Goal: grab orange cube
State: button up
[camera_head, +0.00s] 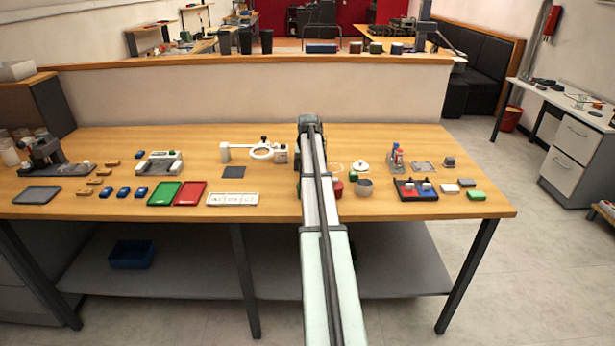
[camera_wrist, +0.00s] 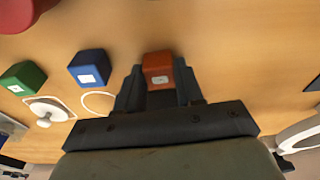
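The orange cube (camera_wrist: 158,66), with a pale label on its near face, shows in the wrist view at the upper middle. My gripper (camera_wrist: 160,85) has its two dark fingers apart, one on each side of the cube's lower part. I cannot tell whether the fingers touch the cube or stand just clear of it. In the head view my arm hides the cube and the gripper.
A blue cube (camera_wrist: 88,67) and a green cube (camera_wrist: 22,77) stand to the left in the wrist view. A white ring (camera_wrist: 98,103) and a white knobbed piece (camera_wrist: 48,110) lie near them. A magnifier (camera_head: 262,151) stands left of my arm. Bare wood lies right of the cube.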

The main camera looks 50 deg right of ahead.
jog(key=c, duration=0.6)
jog(key=shift+o, duration=0.2)
jog(key=shift+r, duration=0.1)
